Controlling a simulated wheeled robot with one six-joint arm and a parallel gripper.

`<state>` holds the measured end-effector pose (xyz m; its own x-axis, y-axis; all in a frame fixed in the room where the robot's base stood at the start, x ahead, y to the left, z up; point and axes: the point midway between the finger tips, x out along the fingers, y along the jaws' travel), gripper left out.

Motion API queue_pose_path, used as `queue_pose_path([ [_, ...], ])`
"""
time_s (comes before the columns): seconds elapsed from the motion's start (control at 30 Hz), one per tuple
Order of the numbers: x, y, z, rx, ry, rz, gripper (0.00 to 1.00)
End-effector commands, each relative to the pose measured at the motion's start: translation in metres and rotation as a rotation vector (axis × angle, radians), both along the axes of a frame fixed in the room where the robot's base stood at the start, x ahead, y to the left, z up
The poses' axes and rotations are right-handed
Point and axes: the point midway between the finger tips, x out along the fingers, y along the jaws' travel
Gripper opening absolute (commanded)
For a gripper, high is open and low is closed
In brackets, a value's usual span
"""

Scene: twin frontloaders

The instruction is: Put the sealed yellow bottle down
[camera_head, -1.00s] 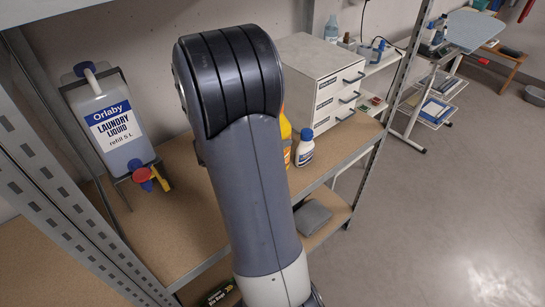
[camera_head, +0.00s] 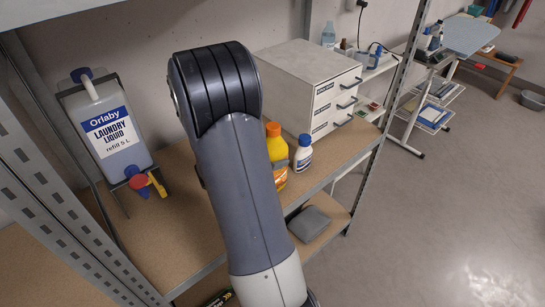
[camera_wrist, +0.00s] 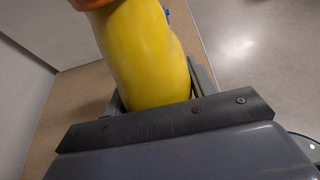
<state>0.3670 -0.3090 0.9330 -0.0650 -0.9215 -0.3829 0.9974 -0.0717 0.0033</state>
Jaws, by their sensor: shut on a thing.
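The yellow bottle (camera_head: 277,150) has an orange cap and an orange label. In the head view it shows just right of my arm, over the upper shelf board, partly hidden by the arm. In the wrist view the yellow bottle (camera_wrist: 145,50) fills the upper middle, its orange cap at the top edge. My gripper (camera_wrist: 160,92) is shut on it, with a grey finger on either side of its body. In the head view my arm hides the gripper. I cannot tell whether the bottle's base touches the board.
A white bottle with a blue cap (camera_head: 303,158) stands close at the yellow bottle's right. A white drawer unit (camera_head: 305,85) is behind. A laundry liquid canister (camera_head: 108,130) sits at the left. The shelf board (camera_head: 185,225) is bare between canister and arm. A grey item (camera_head: 309,223) lies below.

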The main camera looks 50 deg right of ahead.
Motion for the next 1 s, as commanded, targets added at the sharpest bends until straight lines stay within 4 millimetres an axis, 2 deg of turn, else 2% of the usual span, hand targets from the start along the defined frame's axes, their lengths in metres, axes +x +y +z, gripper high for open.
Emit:
queue_pose_path([
  [0.03,0.0,0.0,-0.001,0.0,0.0,0.0,0.56],
  [0.27,0.0,0.0,0.0,0.0,0.0,0.0,0.75],
  [0.63,0.0,0.001,0.005,0.0,0.0,0.001,0.75],
  [0.77,0.003,0.019,0.011,-0.002,-0.002,0.005,0.75],
  [1.0,0.006,0.064,0.029,0.0,-0.004,0.006,0.75],
])
